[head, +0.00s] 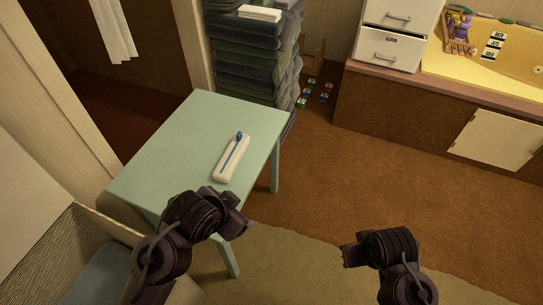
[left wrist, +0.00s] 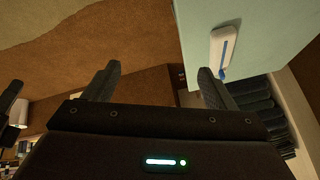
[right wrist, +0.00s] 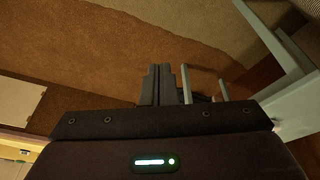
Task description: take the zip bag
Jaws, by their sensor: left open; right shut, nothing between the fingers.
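A white, elongated item with a blue strip, which looks like the zip bag (head: 231,159), lies on the pale green table (head: 160,140). It also shows at the upper right of the left wrist view (left wrist: 222,52). My left gripper (head: 236,215) is near the table's front right corner, short of the bag and apart from it. Its fingers are spread and empty in the left wrist view (left wrist: 158,75). My right gripper (head: 349,256) is to the right of the table, over the floor. Its fingers are together with nothing between them in the right wrist view (right wrist: 157,84).
A white drawer unit (head: 393,35) stands by the yellow tub (head: 490,70) at the back right. The brown floor (head: 370,165) between is clear.

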